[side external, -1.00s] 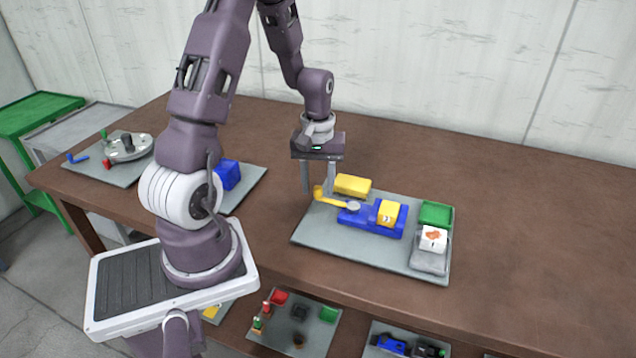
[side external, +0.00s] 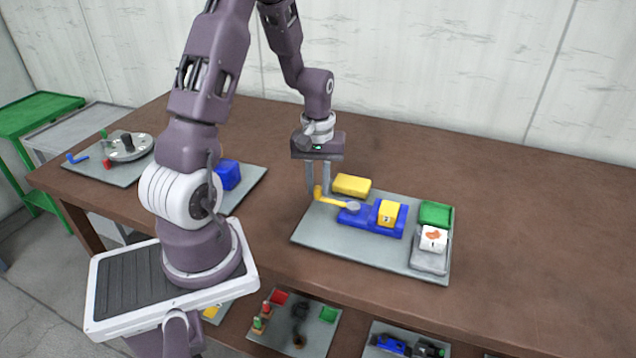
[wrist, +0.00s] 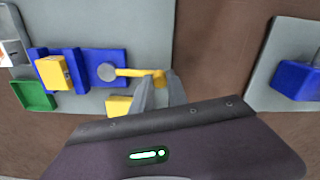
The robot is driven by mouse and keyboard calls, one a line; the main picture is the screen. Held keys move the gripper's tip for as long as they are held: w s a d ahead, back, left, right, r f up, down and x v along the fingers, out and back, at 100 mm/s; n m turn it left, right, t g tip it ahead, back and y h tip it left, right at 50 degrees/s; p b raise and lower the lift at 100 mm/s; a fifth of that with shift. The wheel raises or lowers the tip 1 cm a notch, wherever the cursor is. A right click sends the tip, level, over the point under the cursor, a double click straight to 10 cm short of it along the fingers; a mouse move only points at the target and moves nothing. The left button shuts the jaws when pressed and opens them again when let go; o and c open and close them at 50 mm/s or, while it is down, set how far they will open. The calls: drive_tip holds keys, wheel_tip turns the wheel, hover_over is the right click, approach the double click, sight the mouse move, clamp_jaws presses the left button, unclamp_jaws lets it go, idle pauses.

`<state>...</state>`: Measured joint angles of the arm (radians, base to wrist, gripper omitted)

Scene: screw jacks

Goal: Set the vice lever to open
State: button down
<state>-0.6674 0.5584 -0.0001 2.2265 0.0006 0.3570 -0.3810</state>
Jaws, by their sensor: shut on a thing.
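The blue vice (side external: 372,217) lies on a grey board (side external: 325,240) on the brown table. Its yellow lever (side external: 333,201) runs left from a round grey pivot (side external: 353,206) and ends in an upturned knob. A yellow block marked with a figure (side external: 388,212) sits in the vice. My gripper (side external: 318,192) points down at the lever's knob end, with its fingers close together on it. In the wrist view the lever (wrist: 135,72) reaches from the pivot to between my fingers (wrist: 161,80); the fingers partly hide its end.
A yellow block (side external: 352,185) lies on the board just behind the lever. A green tray (side external: 436,214) and a grey tray (side external: 429,262) with a white printed cube (side external: 433,239) stand at the board's right. Another board with a blue block (side external: 227,175) lies to the left.

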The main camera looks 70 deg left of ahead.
idle(0.9)
drive_tip(key=shift+s+d+n, duration=0.55)
drive_tip(key=shift+d+n, duration=0.15)
drive_tip(key=shift+n, duration=0.5)
drive_tip(key=d+n, duration=0.1)
drive_tip(key=s+d+n, duration=0.1)
drive_tip(key=n, duration=0.1)
drive_tip(key=shift+d, duration=0.25)
drive_tip(key=d+n, duration=0.2)
drive_tip(key=n, duration=0.1)
drive_tip(key=shift+s, duration=0.25)
drive_tip(key=shift+w+d+n, duration=0.15)
drive_tip(key=shift+d+n, duration=1.1)
drive_tip(key=shift+n, duration=0.55)
drive_tip(key=shift+d, duration=0.1)
drive_tip(key=c, duration=1.3)
unclamp_jaws()
